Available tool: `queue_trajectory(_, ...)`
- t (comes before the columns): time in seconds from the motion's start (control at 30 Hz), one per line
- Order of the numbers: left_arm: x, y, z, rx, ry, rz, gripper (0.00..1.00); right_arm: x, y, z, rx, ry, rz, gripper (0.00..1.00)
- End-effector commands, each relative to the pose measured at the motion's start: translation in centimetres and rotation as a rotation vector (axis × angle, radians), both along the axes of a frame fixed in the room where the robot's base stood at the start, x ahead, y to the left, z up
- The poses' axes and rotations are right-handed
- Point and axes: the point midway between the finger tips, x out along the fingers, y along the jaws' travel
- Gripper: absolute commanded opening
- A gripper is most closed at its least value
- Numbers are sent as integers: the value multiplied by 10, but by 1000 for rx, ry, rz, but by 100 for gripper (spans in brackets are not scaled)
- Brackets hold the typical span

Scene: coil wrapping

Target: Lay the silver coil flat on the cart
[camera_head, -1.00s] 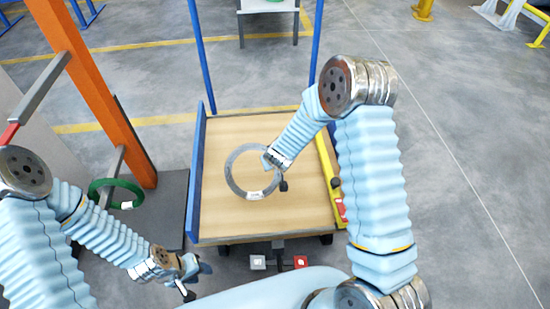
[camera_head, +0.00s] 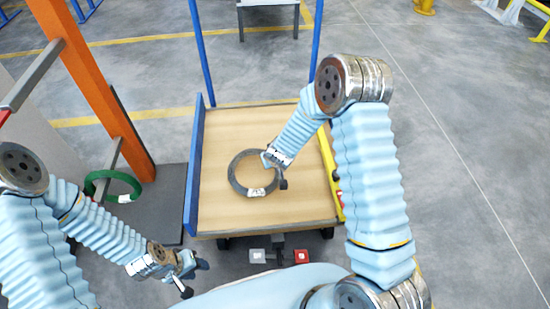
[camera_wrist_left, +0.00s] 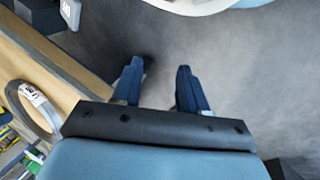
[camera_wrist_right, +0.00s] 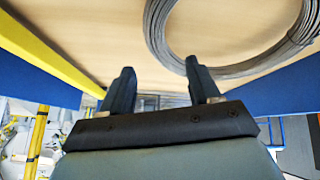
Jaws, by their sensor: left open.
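The silver coil (camera_head: 233,177) is a grey wire ring with a white label. It looks flat on the wooden bed of the cart (camera_head: 300,207), near its middle. My right gripper (camera_wrist_right: 160,78) is over the bed at the coil's right side; its fingertips are hidden in the head view. In the right wrist view its fingers are apart with nothing between them, and the coil (camera_wrist_right: 160,45) curves just beyond the right finger. My left gripper (camera_head: 196,266) is open and empty, low by the cart's near left corner. The left wrist view shows its spread fingers (camera_wrist_left: 157,72) and the labelled coil (camera_wrist_left: 48,108) at left.
A green coil (camera_head: 115,173) hangs on an arm of the orange post (camera_head: 95,95) left of the cart. The cart has a blue left side (camera_head: 194,170) and a yellow right side (camera_head: 330,175). Bed area around the coil is clear.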

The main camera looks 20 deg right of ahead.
Motion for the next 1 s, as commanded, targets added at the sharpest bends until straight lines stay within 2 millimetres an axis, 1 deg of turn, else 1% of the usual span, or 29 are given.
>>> queue_trajectory(0.23,0,0,0,0,0,0,43,-2,0,-2,-1,5,0,62)
queue_trajectory(0.37,0,-1,2,-1,0,-1,43,-5,1,6,-1,3,1,62)
queue_trajectory(0.47,0,-1,6,-2,1,-3,43,-14,2,21,-1,2,1,62)
queue_trajectory(0.7,-2,-6,20,-9,4,-9,43,-47,10,72,0,0,4,62)
queue_trajectory(0.8,-3,-8,26,-11,6,-14,43,-60,12,90,0,-1,2,62)
queue_trajectory(0.9,-4,-9,31,-13,7,-16,43,-69,13,103,0,0,1,62)
queue_trajectory(1.0,-4,-11,33,-15,8,-19,43,-75,14,110,-1,1,1,62)
